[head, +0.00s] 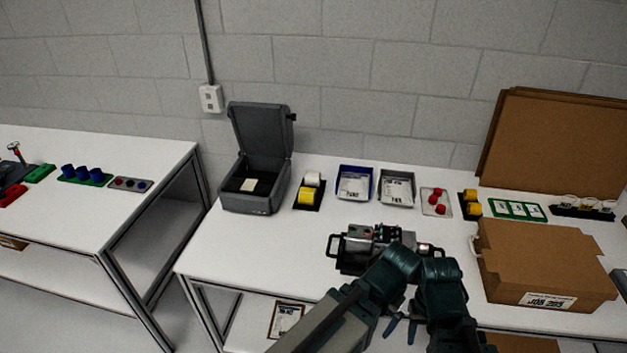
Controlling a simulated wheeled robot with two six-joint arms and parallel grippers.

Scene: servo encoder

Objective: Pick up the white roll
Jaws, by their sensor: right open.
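The white roll (312,179) stands at the back of a small dark holder (318,207), next to the open grey box on the main table. A yellow roll (306,195) sits in front of it in the same holder. My right gripper (401,328) is open, low at the table's front edge, to the right of the roll and well short of it. My dark arm links cover part of the table front. My left gripper is not in view.
A grey box (258,190) with raised lid stands left of the roll. A blue-rimmed tray (355,170) and a grey tray (397,203) are to its right. A metal device (351,258) stands in front. A cardboard box (545,250) fills the right side.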

